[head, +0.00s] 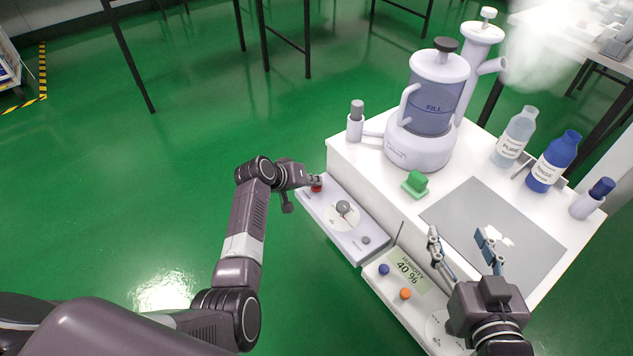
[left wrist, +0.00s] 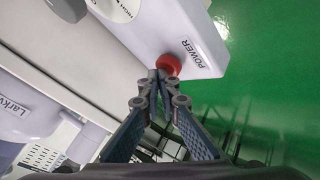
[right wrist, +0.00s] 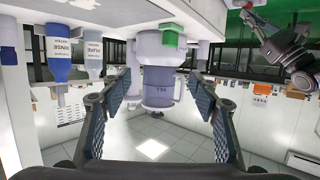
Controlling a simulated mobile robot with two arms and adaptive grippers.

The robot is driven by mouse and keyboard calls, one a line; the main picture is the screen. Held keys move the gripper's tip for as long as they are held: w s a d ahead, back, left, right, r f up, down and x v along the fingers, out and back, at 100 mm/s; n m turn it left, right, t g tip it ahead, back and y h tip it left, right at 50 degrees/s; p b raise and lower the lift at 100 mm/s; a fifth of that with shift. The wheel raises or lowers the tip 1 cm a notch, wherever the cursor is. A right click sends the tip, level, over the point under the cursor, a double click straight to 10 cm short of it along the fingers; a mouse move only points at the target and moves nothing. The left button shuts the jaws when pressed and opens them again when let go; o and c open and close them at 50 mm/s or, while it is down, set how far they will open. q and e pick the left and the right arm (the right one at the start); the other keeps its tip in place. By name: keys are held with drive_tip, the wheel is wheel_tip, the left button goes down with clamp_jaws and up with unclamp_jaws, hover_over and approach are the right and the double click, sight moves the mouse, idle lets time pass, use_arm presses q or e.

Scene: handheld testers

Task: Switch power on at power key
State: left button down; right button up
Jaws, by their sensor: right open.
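The power key is a round red button (head: 317,187) at the far left end of the white panel (head: 352,238). It also shows in the left wrist view as a red button (left wrist: 170,64) beside the printed word POWER (left wrist: 195,52). My left gripper (left wrist: 158,76) is shut, with its fingertips together and empty. The tips are right at the edge of the red button; I cannot tell if they touch it. In the head view the left gripper (head: 309,180) partly covers the button. My right gripper (head: 459,238) is open and empty above the grey mat.
A HUMIDITY 40 % display (head: 408,268) sits nearer me. A FILL jug device (head: 420,150), a green block (head: 416,182) and bottles (head: 515,138) stand on the bench. Left of the bench is open floor.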

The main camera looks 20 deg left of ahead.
sight(314, 187)
use_arm(q)
drive_tip(key=shift+s+f, duration=0.4)
drive_tip(key=shift+f, duration=0.1)
drive_tip(key=shift+r+p, duration=0.45)
drive_tip(key=shift+p, duration=0.2)
drive_tip(key=r+p, duration=0.2)
drive_tip(key=shift+w+r, duration=0.3)
drive_tip(key=shift+r, duration=0.1)
wheel_tip(314, 187, up, 2)
drive_tip(key=p, duration=0.2)
drive_tip(key=shift+r+p, duration=0.1)
drive_tip(key=shift+p, duration=0.25)
drive_tip(key=shift+r, duration=0.15)
use_arm(e)
drive_tip(key=s+d+f+g+h, duration=0.1)
drive_tip(key=s+d+f+g, duration=0.2)
drive_tip(key=s, duration=0.6)
drive_tip(key=s+d+f+g+h, duration=0.1)
drive_tip(key=s+d+f+g, duration=0.2)
drive_tip(key=s+f+g, duration=0.4)
drive_tip(key=shift+s+d+f+m+g+h, duration=0.2)
drive_tip(key=shift+s+f+m+g+h, duration=0.15)
drive_tip(key=shift+s+f, duration=0.6)
